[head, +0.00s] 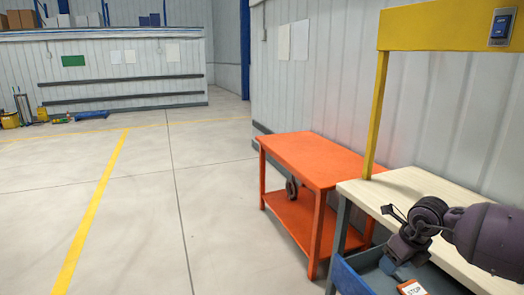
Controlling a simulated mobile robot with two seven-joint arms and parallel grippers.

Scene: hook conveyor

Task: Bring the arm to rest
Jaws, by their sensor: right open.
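My right arm comes in from the right edge, over the pale-topped workbench (372,190). Its dark purple-grey links bend down at a joint toward my right gripper (398,254). The gripper is small and dark in the picture, above the blue tray (350,275) at the bench's front. It is open, and I see nothing held in it. Its fingertips are hard to make out. My left gripper is not in view.
A yellow frame (376,115) with a blue control box (501,27) rises over the bench.

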